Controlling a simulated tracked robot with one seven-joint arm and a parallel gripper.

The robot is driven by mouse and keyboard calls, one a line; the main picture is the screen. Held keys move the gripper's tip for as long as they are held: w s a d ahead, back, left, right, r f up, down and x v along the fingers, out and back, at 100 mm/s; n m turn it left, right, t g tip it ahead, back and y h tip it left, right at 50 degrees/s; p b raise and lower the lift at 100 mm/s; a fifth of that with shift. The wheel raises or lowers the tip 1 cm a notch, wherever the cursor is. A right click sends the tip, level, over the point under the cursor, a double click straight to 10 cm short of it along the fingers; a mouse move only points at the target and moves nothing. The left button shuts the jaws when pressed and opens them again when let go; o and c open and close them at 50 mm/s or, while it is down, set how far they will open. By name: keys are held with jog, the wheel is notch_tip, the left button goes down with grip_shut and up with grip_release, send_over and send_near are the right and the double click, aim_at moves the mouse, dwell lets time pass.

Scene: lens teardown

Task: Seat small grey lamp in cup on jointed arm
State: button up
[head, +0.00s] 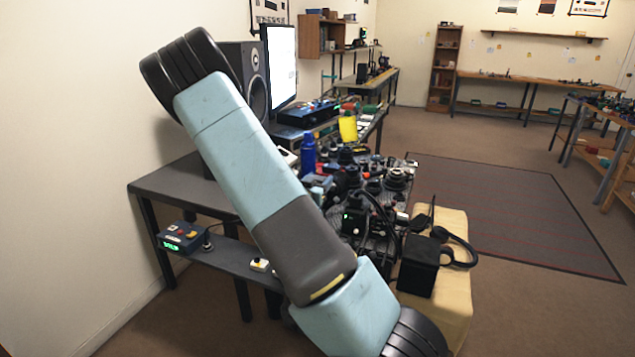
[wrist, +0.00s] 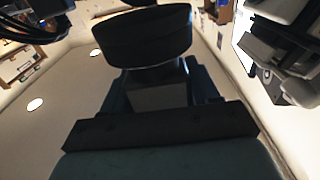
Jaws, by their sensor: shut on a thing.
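My gripper (wrist: 158,88) shows in the wrist view, its dark jaws shut on a round, dark drum-shaped thing (wrist: 150,34) with a paler grey underside. It appears to be the small grey lamp, but it is in shadow and its colour is hard to judge. In the head view my arm crosses the middle of the picture, and the gripper and held thing are out of sight. I cannot make out the cup or the jointed arm for sure in either view.
A cluttered bench (head: 175,187) carries a monitor (head: 281,65), a speaker (head: 243,70) and a blue bottle (head: 308,153). A black box (head: 418,268) and headphones (head: 462,250) sit on a yellow surface (head: 455,300). Grey equipment (wrist: 275,50) is close at right in the wrist view. The rug (head: 510,210) is clear.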

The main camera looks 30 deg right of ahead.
jog(key=shift+f, duration=0.45)
dwell(0.6)
jog(key=o, duration=1.3)
jog(key=v, duration=1.3)
jog(key=shift+s+a+f, duration=0.1)
jog(key=shift+s+a, duration=0.05)
jog(key=shift+a, duration=0.2)
